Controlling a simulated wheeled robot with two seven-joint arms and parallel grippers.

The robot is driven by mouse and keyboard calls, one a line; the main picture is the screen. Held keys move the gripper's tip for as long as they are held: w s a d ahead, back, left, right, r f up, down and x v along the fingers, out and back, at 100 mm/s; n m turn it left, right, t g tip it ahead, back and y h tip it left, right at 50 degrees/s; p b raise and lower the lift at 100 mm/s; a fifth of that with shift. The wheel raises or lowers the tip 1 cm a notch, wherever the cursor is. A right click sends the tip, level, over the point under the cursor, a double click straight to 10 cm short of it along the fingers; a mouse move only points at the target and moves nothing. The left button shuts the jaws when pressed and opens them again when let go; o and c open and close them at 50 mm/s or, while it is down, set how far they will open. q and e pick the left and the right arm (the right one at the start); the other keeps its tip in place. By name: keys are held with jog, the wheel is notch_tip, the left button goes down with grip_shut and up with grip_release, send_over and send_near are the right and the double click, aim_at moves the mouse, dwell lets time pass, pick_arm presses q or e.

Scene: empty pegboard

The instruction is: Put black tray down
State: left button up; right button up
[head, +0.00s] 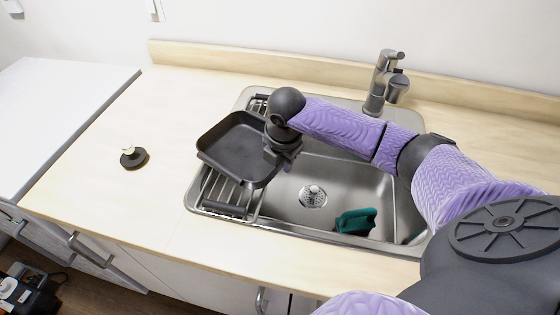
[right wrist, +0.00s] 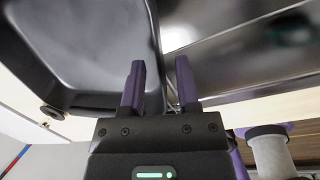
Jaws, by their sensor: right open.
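The black tray (head: 238,148) is a shallow rectangular pan. It rests on the metal drying rack over the left part of the sink and looks slightly tilted. My right gripper (head: 270,158) is at the tray's right edge. In the right wrist view the tray (right wrist: 85,45) fills the upper left. The two fingers of the right gripper (right wrist: 160,88) are apart there, and the tray's rim runs up between them without visible grip. My left gripper is not in view.
The steel sink (head: 320,185) holds a green sponge-like thing (head: 356,221), with a faucet (head: 384,82) behind. The drying rack (head: 222,195) lies under the tray. A dark round brush-like thing (head: 133,158) stands on the wooden counter (head: 120,215), which is otherwise clear at left.

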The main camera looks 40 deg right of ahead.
notch_tip(320, 180, up, 10)
jog(key=s+p, duration=0.1)
jog(key=p, duration=0.1)
jog(key=shift+s+a, duration=0.25)
jog(key=shift+s, duration=0.1)
